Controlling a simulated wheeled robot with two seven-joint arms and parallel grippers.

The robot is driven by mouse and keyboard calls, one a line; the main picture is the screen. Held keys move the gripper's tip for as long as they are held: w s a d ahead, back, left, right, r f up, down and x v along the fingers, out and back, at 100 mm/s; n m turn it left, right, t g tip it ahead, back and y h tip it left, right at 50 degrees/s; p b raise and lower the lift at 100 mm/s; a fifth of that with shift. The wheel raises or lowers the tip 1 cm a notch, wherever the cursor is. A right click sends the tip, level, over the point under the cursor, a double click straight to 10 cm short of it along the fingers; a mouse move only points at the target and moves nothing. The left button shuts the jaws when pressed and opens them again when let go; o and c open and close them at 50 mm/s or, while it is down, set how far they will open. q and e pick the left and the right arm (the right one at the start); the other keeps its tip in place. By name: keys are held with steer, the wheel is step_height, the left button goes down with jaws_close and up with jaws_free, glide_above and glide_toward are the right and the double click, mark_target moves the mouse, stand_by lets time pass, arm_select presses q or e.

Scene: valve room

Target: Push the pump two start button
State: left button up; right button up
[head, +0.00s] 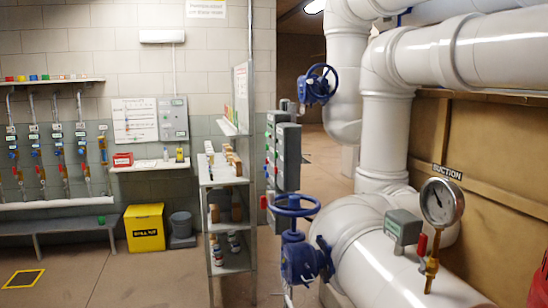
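Grey control boxes (287,157) stand in the middle of the head view, behind the blue handwheel valve. I see them at a steep angle. Small green and red buttons (268,137) stick out from their left-facing side. Their labels cannot be read, so I cannot tell which button is the pump two start. A lighter grey panel (173,119) with small green marks hangs on the back wall, also too small to read. Neither of my grippers is in view.
A blue handwheel valve (297,206) and white pipes (375,262) with a gauge (441,203) fill the right. A shelf rack (232,262) stands left of the boxes. A yellow bin (145,228) and bench (60,226) line the back wall. Floor (130,285) at front left is clear.

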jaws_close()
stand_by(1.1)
